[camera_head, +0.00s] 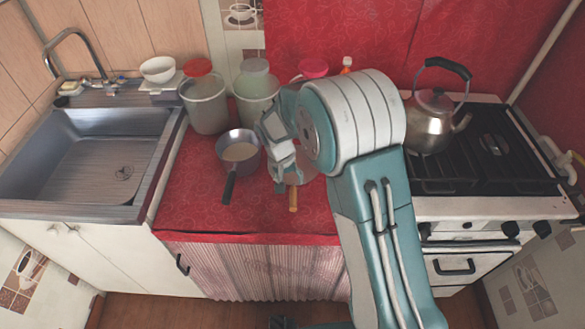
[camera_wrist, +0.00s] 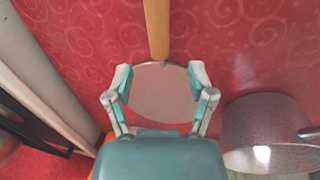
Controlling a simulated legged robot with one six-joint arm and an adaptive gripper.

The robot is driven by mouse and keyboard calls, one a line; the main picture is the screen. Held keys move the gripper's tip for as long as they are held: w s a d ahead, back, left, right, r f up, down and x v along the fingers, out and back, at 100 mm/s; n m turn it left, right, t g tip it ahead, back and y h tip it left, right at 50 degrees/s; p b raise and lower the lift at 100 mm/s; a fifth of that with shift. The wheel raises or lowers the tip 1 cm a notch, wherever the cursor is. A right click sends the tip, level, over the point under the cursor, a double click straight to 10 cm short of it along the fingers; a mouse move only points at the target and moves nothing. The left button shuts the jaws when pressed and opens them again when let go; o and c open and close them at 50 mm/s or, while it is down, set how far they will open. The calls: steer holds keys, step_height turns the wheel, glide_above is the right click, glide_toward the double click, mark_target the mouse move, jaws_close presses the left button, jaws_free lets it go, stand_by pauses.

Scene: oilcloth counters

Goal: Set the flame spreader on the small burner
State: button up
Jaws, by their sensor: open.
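The flame spreader is a thin round grey metal disc with a wooden handle. In the wrist view its disc (camera_wrist: 160,98) lies between and below my gripper's fingers, with the handle pointing to the top of the picture. In the head view its handle (camera_head: 293,199) lies on the red counter, and my gripper hides part of the disc. My gripper (camera_wrist: 160,78) is open above the disc, also seen in the head view (camera_head: 282,168). The stove (camera_head: 480,205) stands at the right with a dark grate. A burner (camera_head: 492,144) shows there; I cannot tell whether it is the small one.
A saucepan (camera_head: 238,152) sits on the counter left of my gripper. Lidded containers (camera_head: 205,108) stand at the back. A kettle (camera_head: 432,118) stands on the stove's left rear. A sink (camera_head: 85,155) is at the left. The front left counter is clear.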

mark_target(294, 190)
steer(key=f, duration=0.1)
steer(key=d+f, duration=0.1)
steer(key=f, duration=0.2)
steer(key=shift+s+d+f, duration=0.15)
steer(key=shift+s+f, duration=0.1)
steer(key=shift+f, duration=0.1)
steer(key=shift+a+f, duration=0.25)
steer(key=shift+a, duration=0.05)
steer(key=shift+d, duration=0.25)
jaws_close()
